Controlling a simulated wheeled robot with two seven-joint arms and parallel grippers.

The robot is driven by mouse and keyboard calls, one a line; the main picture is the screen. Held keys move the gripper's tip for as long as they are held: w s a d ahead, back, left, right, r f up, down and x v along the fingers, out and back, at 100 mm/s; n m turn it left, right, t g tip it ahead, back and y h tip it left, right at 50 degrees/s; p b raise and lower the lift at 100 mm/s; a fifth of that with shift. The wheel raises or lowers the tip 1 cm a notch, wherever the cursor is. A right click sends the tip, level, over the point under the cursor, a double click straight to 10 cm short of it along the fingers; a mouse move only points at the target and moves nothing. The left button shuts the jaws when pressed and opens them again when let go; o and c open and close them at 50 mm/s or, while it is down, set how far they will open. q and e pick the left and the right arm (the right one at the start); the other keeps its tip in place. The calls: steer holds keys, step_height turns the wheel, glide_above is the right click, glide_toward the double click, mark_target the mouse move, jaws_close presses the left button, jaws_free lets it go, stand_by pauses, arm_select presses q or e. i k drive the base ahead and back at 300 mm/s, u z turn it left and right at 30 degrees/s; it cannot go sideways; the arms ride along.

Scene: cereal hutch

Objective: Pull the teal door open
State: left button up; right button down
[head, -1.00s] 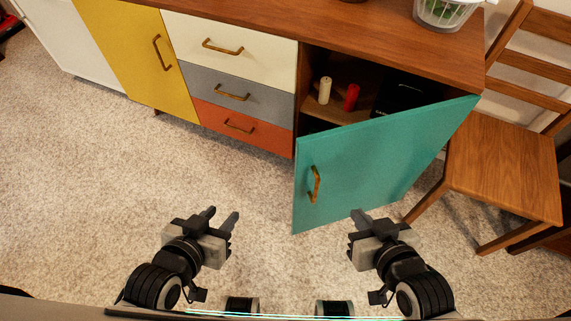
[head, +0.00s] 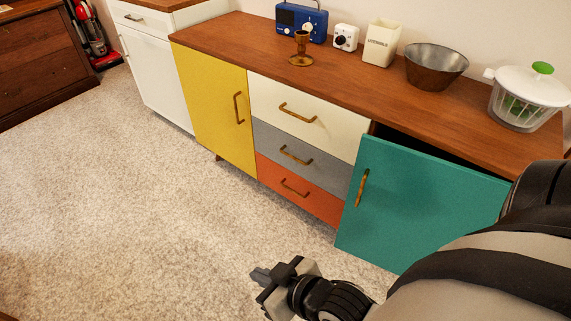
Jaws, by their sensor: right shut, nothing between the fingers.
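The teal door (head: 425,205) is at the right end of the sideboard. It stands ajar, with a dark gap along its top edge. Its upright brass handle (head: 361,188) is near its left edge. My right gripper (head: 262,276) is in the lower middle of the head view, shut and empty. It shows below and left of the handle, in front of the carpet, apart from the door. My large arm link in the right foreground hides the door's lower right part. My left gripper is not in view.
The yellow door (head: 213,108) and drawers (head: 298,150) are left of the teal door. On the top (head: 350,75) stand a radio (head: 300,22), candle holder (head: 302,48), utensil pot (head: 382,43), metal bowl (head: 435,67) and salad spinner (head: 526,98). Carpet (head: 110,200) at left is clear.

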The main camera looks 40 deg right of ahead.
mark_target(402, 205)
steer(key=u, duration=0.15)
steer(key=i, duration=2.15)
steer(key=z, duration=3.9)
